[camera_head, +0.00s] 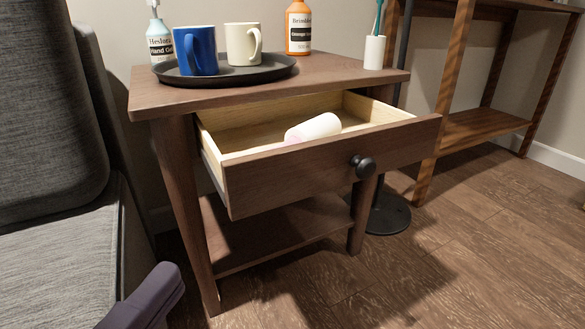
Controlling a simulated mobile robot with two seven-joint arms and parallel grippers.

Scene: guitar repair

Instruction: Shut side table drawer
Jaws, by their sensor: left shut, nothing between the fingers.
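The side table (330,72) is dark brown wood with a lower shelf. Its drawer (300,170) is pulled out well past the table's front, so its pale wooden inside shows. A round black knob (363,166) sits on the drawer front. A white and pinkish cylindrical item (314,128) lies on its side in the drawer. My left gripper (166,283), dark purple-grey, is at the bottom left edge, shut and empty. In the picture it is below and left of the drawer, apart from it. My right gripper is out of view.
A black tray (270,78) on the tabletop holds a blue mug (196,50) and a cream mug (240,44). Bottles and a white cup (374,52) stand near. A grey sofa (60,180) borders the left. The floor (450,250) at right front is clear.

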